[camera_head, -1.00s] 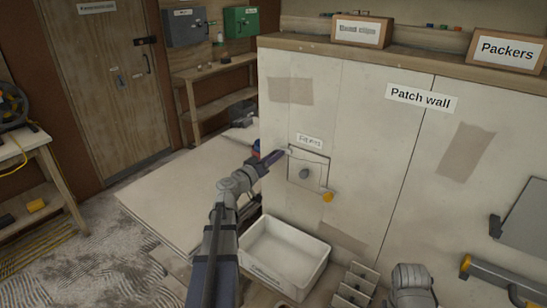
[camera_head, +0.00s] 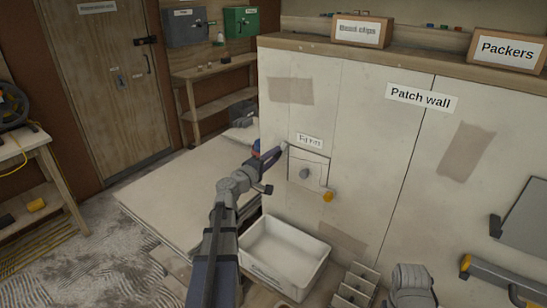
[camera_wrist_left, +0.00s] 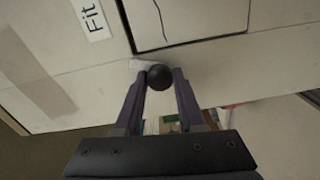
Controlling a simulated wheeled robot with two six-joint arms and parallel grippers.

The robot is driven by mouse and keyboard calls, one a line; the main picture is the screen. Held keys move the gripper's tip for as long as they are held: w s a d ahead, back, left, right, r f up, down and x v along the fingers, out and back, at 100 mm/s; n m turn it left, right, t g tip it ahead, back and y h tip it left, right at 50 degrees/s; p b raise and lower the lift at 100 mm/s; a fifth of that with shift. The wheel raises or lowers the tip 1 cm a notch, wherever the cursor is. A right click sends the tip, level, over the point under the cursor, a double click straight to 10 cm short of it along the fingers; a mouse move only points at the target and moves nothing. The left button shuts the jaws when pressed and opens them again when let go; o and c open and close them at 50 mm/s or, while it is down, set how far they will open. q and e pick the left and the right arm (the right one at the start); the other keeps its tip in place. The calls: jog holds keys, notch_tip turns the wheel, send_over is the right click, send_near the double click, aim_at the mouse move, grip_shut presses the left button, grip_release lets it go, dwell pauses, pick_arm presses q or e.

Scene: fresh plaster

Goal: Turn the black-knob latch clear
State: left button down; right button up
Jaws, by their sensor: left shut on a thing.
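A small square panel (camera_head: 318,171) is set in the pale wall, with a grey round knob (camera_head: 304,173) on its face and a yellow knob (camera_head: 328,196) at its lower right corner. My left gripper (camera_head: 281,149) is at the panel's upper left corner. In the left wrist view my left gripper (camera_wrist_left: 161,82) is shut on the black knob (camera_wrist_left: 160,77), one finger on each side. A pale latch piece (camera_wrist_left: 140,65) shows behind the knob, beside the panel's dark edge. In the head view the fingers hide the black knob. My right gripper is not clearly in view.
A label (camera_head: 310,141) sits just above the panel. A white bin (camera_head: 284,255) stands below, with a small divided rack (camera_head: 355,288) to its right. A pale low surface (camera_head: 180,190) lies left of the wall. Two labelled boxes stand on top.

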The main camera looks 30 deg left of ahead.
pick_arm(q)
jog(key=shift+n, duration=2.1)
jog(key=c, duration=0.5)
grip_release()
jog(key=s, duration=0.8)
jog(key=shift+a, duration=0.3)
jog(key=shift+w+d, duration=0.1)
